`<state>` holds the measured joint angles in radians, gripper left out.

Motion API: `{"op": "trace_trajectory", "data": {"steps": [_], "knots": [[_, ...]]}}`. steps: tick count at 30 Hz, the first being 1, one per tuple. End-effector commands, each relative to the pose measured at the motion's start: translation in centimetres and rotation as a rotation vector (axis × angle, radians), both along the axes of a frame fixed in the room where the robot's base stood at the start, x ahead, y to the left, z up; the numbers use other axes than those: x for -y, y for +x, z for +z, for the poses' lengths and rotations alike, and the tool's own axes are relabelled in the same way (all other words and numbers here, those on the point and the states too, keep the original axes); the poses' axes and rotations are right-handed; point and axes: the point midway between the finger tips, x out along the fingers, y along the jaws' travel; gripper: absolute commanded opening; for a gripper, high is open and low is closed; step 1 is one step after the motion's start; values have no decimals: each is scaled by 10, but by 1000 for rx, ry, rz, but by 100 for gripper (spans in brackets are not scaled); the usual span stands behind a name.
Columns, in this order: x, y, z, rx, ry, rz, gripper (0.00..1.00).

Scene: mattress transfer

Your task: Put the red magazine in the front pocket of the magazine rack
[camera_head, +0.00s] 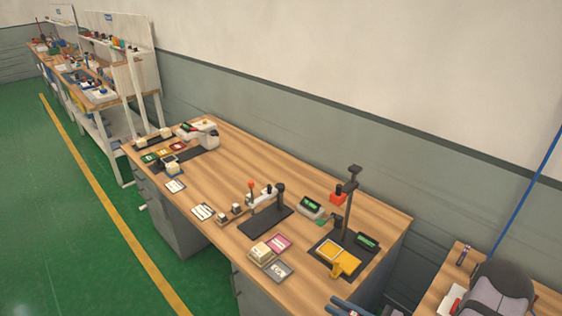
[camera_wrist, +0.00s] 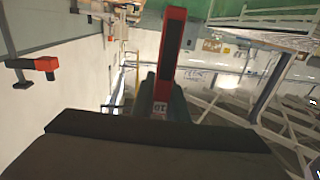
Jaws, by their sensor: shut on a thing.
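In the wrist view my gripper (camera_wrist: 160,106) is shut on a narrow red piece with a dark centre, which I take to be the red magazine (camera_wrist: 172,50). It is seen nearly edge-on and stands out away from the dark gripper body. The lower end of the magazine is hidden between the fingers. I cannot make out the gripper or the held magazine in the head view. I cannot identify the magazine rack or its front pocket in either view.
A long wooden workbench (camera_head: 225,172) holds fixtures, small trays and cards. A post stand (camera_head: 348,205) rises near its right end, with a yellow part (camera_head: 345,262) at its base. Green floor (camera_head: 60,220) is open at left.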

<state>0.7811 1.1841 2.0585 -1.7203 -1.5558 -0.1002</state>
Motion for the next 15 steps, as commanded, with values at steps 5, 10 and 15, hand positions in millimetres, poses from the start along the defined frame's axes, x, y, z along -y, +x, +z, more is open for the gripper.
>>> {"op": "trace_trajectory", "data": {"steps": [5,10,15], "knots": [[-4,0,3,0,0,12,0],[1,7,11,0,0,-26,0],[12,19,23,-3,3,-172,0]]}}
